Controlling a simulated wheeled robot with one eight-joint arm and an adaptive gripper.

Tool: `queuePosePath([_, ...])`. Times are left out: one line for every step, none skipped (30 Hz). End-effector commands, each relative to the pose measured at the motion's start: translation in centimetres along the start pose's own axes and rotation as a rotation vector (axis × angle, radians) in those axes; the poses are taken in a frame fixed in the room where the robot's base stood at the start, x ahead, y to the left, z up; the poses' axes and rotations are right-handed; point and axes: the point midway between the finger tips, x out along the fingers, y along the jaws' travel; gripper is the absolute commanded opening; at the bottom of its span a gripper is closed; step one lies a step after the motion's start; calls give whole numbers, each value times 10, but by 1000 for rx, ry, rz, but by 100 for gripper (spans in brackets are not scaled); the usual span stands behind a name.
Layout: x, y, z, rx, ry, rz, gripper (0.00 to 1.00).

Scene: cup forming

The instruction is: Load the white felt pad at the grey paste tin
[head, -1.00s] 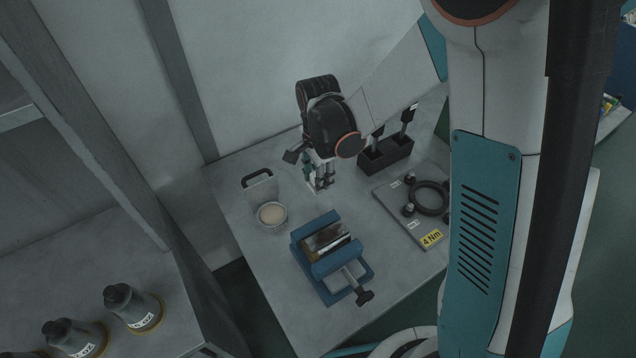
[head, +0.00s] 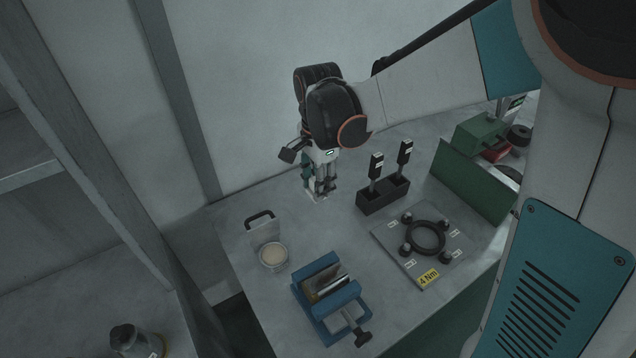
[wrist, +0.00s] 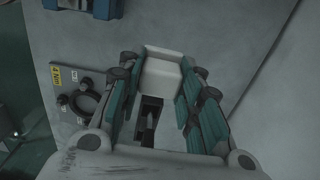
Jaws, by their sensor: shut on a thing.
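The white felt pad (wrist: 163,72) is a pale block held between the fingertips of my gripper (head: 320,190) in the wrist view. In the head view only a small pale bit shows below the fingers. My gripper is shut on it and points down over the back of the grey table, near the wall. The grey paste tin (head: 273,268) is a round open tin with cream-coloured paste. It stands to the left and nearer the front, apart from my gripper. The tin is not seen in the wrist view.
A handled plate (head: 264,230) stands behind the tin. A blue vise (head: 340,326) is in front. A black holder (head: 382,198) with two upright tools stands right of my gripper, near a plate (head: 400,246) with a black ring. The tabletop between gripper and tin is clear.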

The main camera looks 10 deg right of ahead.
Motion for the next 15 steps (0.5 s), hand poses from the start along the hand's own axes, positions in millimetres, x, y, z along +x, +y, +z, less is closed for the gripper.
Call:
queuePosePath([0,0,0,0,0,0,9])
queuePosePath([0,0,0,0,0,0,30])
queuePosePath([0,0,0,0,0,0,21])
queuePosePath([0,0,0,0,0,0,14])
queuePosePath([0,0,0,0,0,0,14])
queuePosePath([0,0,0,0,0,0,14])
queuePosePath([0,0,0,-1,0,0,14])
queuePosePath([0,0,0,-3,0,0,14])
queuePosePath([1,0,1,-12,0,0,14])
queuePosePath([2,-1,2,-23,0,0,14])
queuePosePath([3,-1,4,-39,0,0,14])
queuePosePath([5,-2,7,-70,0,0,14])
queuePosePath([6,-2,9,-99,0,0,14])
queuePosePath([8,-3,13,-135,0,0,14])
queuePosePath([12,-4,18,-192,0,0,14])
